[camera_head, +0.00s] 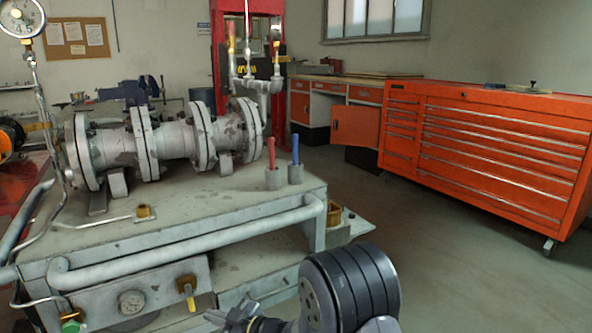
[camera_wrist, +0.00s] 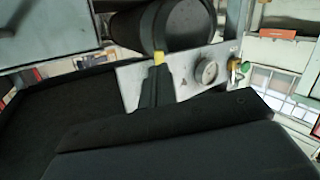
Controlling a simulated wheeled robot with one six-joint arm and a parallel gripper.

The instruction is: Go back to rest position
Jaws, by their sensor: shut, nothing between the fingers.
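My gripper (camera_wrist: 158,78) shows in the wrist view as dark, narrow fingers, closed together with nothing between them. A yellow valve handle (camera_wrist: 159,57) appears just past the fingertips; I cannot tell whether they touch. In the head view the yellow handle (camera_head: 188,291) hangs on the front panel (camera_head: 145,294) of the workbench. My dark arm joint is at the lower middle, right of the panel. The gripper's fingertips are not clear in the head view.
The workbench (camera_head: 235,203) carries a flanged grey pipe assembly (camera_head: 175,140), a red handle (camera_head: 271,152) and a blue handle (camera_head: 295,150). A pipe rail (camera_head: 190,243) runs along its front edge. A round gauge (camera_head: 131,302) sits on the panel. An orange tool cabinet (camera_head: 490,145) stands right; open floor (camera_head: 470,270) lies before it.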

